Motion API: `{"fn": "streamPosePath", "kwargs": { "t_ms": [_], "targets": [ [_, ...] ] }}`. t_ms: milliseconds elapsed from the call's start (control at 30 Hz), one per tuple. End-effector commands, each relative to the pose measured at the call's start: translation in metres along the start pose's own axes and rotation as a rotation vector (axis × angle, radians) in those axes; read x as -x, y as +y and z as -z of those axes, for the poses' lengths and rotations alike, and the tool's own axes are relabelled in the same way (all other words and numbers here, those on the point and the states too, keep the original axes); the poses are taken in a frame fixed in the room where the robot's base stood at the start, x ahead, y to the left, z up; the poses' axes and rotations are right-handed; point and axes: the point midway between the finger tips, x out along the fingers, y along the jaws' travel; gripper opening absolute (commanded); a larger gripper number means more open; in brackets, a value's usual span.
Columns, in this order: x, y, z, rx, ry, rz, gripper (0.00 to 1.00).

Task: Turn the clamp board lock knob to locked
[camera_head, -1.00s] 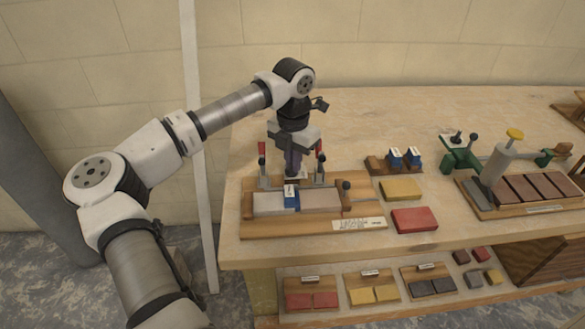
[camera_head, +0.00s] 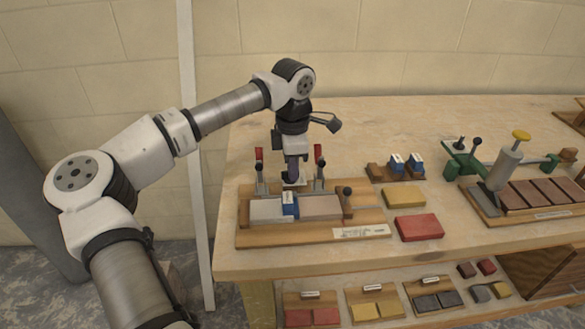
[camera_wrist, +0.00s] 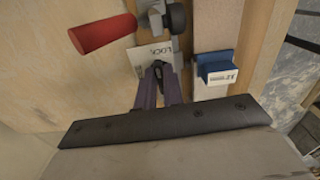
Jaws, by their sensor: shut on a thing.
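My gripper (camera_head: 293,181) points down behind the blue piece, between the clamps. In the wrist view, my gripper (camera_wrist: 160,72) is shut on the small dark lock knob (camera_wrist: 159,67), at a white label reading "LOCK" (camera_wrist: 150,52). The fingers mostly cover the knob, so its exact setting cannot be told. The blue piece (camera_wrist: 217,70) is right of the fingers and a red clamp handle (camera_wrist: 103,33) is at upper left.
Yellow (camera_head: 404,197) and red (camera_head: 417,226) blocks lie right of the board. A small wooden rack with blue pieces (camera_head: 397,163) stands behind them. The back of the bench is clear.

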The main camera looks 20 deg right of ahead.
Motion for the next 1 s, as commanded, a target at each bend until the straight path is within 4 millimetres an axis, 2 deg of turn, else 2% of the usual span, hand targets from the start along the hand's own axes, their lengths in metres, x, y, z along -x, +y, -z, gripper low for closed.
{"fn": "streamPosePath", "kwargs": {
  "t_ms": [667, 700, 867, 1000],
  "targets": [
    [0.0016, 0.0002, -0.0007, -0.067, -0.003, -0.003, 0.00],
    [0.0016, 0.0002, -0.0007, -0.067, -0.003, -0.004, 0.10],
    [0.0011, 0.0001, -0.0005, -0.066, -0.002, -0.002, 0.31],
    [0.0007, -0.0001, -0.0003, -0.066, -0.001, -0.001, 0.31]
  ]
}}
